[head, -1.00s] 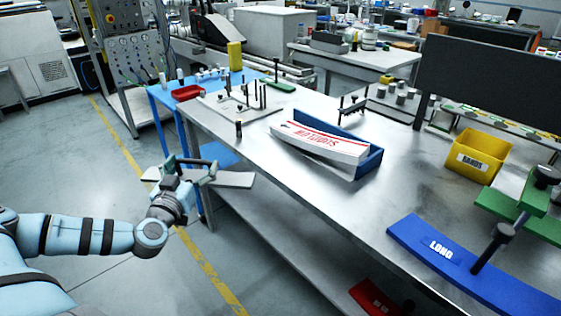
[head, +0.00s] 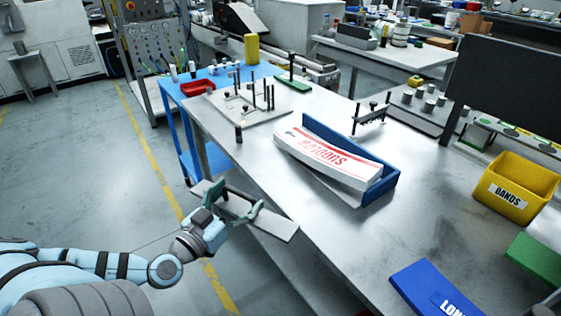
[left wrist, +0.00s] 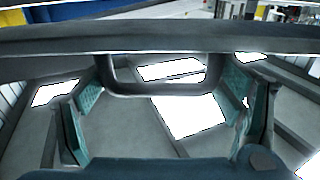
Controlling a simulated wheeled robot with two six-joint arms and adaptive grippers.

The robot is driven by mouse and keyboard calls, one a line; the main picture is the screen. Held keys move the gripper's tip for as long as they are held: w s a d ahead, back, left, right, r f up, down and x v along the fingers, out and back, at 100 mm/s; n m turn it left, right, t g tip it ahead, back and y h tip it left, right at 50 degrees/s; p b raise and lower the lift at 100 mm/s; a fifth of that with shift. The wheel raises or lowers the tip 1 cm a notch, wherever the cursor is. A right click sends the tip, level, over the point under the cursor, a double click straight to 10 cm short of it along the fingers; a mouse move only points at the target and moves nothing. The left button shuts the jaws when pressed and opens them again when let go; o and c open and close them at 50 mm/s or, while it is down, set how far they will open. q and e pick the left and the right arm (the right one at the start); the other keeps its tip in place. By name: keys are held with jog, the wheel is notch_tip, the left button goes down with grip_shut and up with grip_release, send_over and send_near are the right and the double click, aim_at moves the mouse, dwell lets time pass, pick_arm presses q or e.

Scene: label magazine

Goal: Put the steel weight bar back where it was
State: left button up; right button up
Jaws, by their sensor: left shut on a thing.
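My left gripper (head: 235,202) is shut on the steel weight bar (head: 277,226), a flat grey plate. It holds the bar in the air by the front left edge of the steel bench. In the left wrist view the bar (left wrist: 160,38) crosses the upper part with a dark loop handle below it, between the teal finger pads (left wrist: 160,100). A blue tray (head: 385,182) on the bench holds a stack of white printed labels (head: 328,160). The stack top shows no bar on it. My right gripper is not in view.
A fixture plate with upright pins (head: 240,108) stands at the bench's far left, and a stand with a dark bar (head: 371,117) stands behind the tray. A yellow bin (head: 515,187) and blue LONG block (head: 437,290) are at right. Bare bench surface lies before the tray.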

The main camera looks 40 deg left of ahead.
pick_arm(q)
jog(key=w+b, duration=0.2)
jog(key=w, duration=0.2)
jog(key=w+a+b, duration=0.1)
jog(key=w+b, duration=0.2)
jog(key=w, duration=0.1)
jog(key=w+b, duration=0.3)
jog(key=w, duration=0.2)
jog(key=shift+w+a+r, duration=0.1)
jog(key=shift+a, duration=0.1)
jog(key=shift+w+r, duration=0.15)
jog(key=shift+w, duration=0.55)
jog(key=w, duration=0.3)
jog(key=shift+a, duration=0.15)
jog(key=shift+f, duration=0.6)
jog(key=shift+f+b, duration=0.25)
jog(key=shift+b, duration=0.1)
jog(key=o, duration=1.8)
jog(key=shift+s+f, duration=0.1)
jog(key=shift+o, duration=0.2)
jog(key=shift+s, duration=0.15)
